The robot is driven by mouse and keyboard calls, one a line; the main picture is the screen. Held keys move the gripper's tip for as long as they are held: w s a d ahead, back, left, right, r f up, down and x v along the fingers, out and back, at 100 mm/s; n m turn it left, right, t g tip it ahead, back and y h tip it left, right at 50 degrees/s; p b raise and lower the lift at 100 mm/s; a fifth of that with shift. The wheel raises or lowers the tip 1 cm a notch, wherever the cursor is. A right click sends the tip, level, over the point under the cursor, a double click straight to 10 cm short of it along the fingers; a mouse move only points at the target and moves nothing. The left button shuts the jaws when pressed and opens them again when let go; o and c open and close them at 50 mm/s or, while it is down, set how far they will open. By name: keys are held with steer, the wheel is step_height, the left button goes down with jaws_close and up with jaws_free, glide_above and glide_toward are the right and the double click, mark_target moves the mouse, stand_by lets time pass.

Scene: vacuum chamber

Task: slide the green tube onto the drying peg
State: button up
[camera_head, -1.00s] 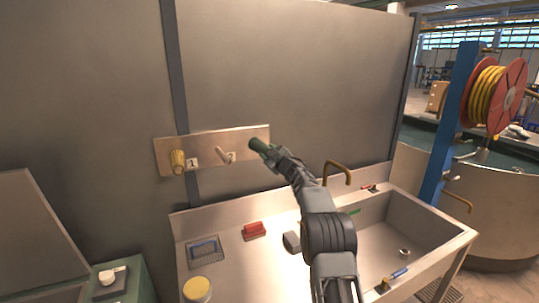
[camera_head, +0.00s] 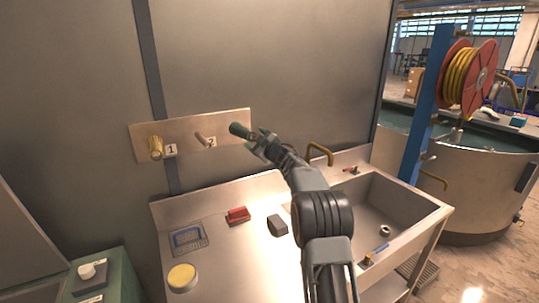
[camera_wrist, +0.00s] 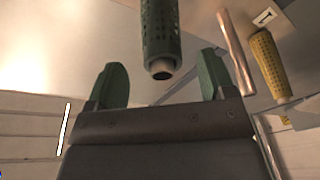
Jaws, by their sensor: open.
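The green tube (camera_head: 240,130) juts from the right end of a metal wall plate (camera_head: 225,122), where a peg under it would be hidden. In the wrist view the perforated green tube (camera_wrist: 159,30) points toward me, with a pale, narrower end showing at its mouth. My gripper (camera_head: 263,139) is open just in front of the tube. In the wrist view its two green-padded fingers (camera_wrist: 160,80) stand apart on either side of the tube's near end, with clear gaps. A bare peg (camera_head: 202,139) labelled 2 is left of the tube; it is copper-coloured in the wrist view (camera_wrist: 237,52).
A yellow tube (camera_head: 156,148) sits by label 1 at the plate's left. Below are a steel counter (camera_head: 215,265) with a red brush (camera_head: 238,215), a dark block (camera_head: 277,225) and a yellow-topped jar (camera_head: 182,277). A brass tap (camera_head: 320,150) and sink (camera_head: 385,215) are right.

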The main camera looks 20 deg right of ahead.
steer(key=b+v, duration=0.3)
steer(key=v, duration=0.6)
steer(key=shift+s, duration=0.2)
